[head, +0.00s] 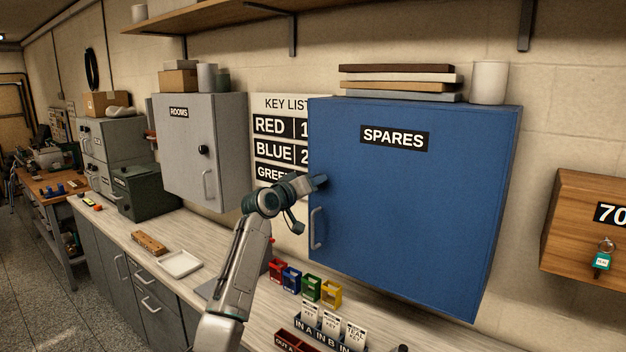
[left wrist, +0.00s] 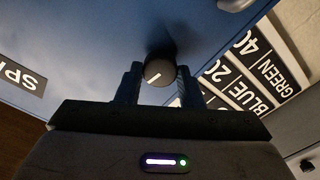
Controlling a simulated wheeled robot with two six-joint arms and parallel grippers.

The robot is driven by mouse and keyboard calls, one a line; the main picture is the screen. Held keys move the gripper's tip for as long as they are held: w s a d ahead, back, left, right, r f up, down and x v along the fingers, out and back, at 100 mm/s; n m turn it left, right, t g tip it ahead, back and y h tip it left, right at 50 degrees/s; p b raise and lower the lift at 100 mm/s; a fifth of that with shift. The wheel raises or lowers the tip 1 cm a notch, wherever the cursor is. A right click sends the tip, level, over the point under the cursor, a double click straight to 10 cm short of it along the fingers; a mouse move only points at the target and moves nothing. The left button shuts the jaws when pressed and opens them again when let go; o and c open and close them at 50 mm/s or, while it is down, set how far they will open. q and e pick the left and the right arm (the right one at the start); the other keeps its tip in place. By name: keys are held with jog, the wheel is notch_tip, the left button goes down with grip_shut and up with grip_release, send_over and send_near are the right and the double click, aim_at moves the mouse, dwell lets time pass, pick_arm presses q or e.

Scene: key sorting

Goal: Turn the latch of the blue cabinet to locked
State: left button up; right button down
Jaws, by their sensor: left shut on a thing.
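The blue cabinet (head: 420,200) labelled SPARES hangs on the wall in the head view, and its door looks closed. Its latch (left wrist: 159,70) is a dark round knob with a short white mark, which looks slanted in the left wrist view. My left gripper (head: 317,183) is at the upper left edge of the door, above the silver handle (head: 317,228). In the left wrist view the fingers (left wrist: 159,82) stand on both sides of the knob and grip it. In the head view the gripper hides the latch. My right gripper is not in view.
A grey ROOMS cabinet (head: 190,150) hangs to the left, with a key list board (head: 282,115) between the cabinets. Small coloured bins (head: 310,287) and key card slots (head: 325,328) stand on the counter below. A wooden box (head: 578,222) is on the wall at right.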

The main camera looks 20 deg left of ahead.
pick_arm(q)
jog(key=shift+n+p, duration=0.55)
jog(key=shift+n, duration=0.55)
jog(key=o, duration=1)
jog(key=b+v, duration=0.3)
jog(key=v, duration=0.7)
jog(key=shift+s+b, duration=0.35)
jog(key=shift+b, duration=0.05)
jog(key=shift+a, duration=0.15)
